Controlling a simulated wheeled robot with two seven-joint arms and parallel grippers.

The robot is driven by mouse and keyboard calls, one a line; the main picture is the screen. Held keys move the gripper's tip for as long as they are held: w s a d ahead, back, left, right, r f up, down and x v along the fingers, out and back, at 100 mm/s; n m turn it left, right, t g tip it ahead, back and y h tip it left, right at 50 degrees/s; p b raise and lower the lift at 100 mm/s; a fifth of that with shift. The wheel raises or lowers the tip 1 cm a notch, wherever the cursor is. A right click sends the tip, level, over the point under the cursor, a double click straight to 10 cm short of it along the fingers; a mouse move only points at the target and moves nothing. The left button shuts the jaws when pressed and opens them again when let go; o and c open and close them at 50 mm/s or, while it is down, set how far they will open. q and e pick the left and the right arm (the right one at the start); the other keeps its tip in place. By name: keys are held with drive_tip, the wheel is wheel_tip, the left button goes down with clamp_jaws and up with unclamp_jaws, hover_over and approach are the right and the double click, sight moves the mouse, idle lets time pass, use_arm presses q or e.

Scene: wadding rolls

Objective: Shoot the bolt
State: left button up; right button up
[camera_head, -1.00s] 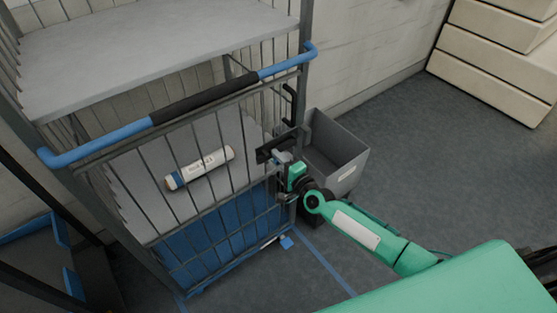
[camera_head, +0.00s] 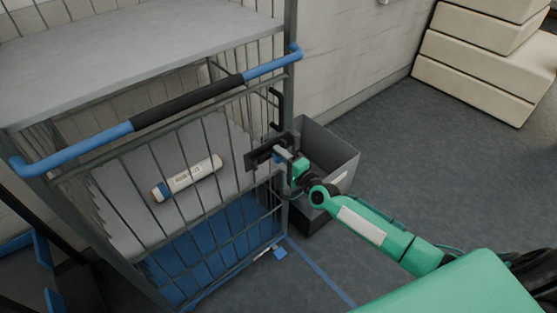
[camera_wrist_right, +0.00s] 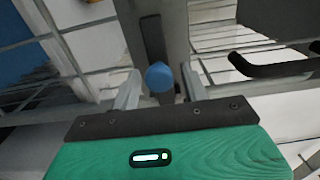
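The bolt (camera_head: 262,155) is a dark assembly on the right edge of the wire cage trolley's front gate (camera_head: 208,207). In the right wrist view its blue round knob (camera_wrist_right: 159,76) stands on a dark bar. My right gripper (camera_head: 284,153) is at the bolt, to its right in the head view. In the right wrist view the fingers of this gripper (camera_wrist_right: 160,90) are apart, one on each side of the knob, with a small gap visible on both sides. The head view is too small to show the knob clearly. My left gripper is not in view.
A white roll (camera_head: 187,178) lies inside the trolley behind the gate wires. A blue and black push handle (camera_head: 187,101) crosses above the gate. A grey bin (camera_head: 333,160) stands close behind my right gripper. Cream stacked blocks (camera_head: 480,65) are at the back right; floor before them is clear.

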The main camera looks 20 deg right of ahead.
drive_tip(key=shift+s, duration=0.1)
drive_tip(key=shift+s, duration=0.25)
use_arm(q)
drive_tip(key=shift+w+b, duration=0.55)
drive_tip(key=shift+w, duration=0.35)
use_arm(e)
drive_tip(key=v, duration=1.3)
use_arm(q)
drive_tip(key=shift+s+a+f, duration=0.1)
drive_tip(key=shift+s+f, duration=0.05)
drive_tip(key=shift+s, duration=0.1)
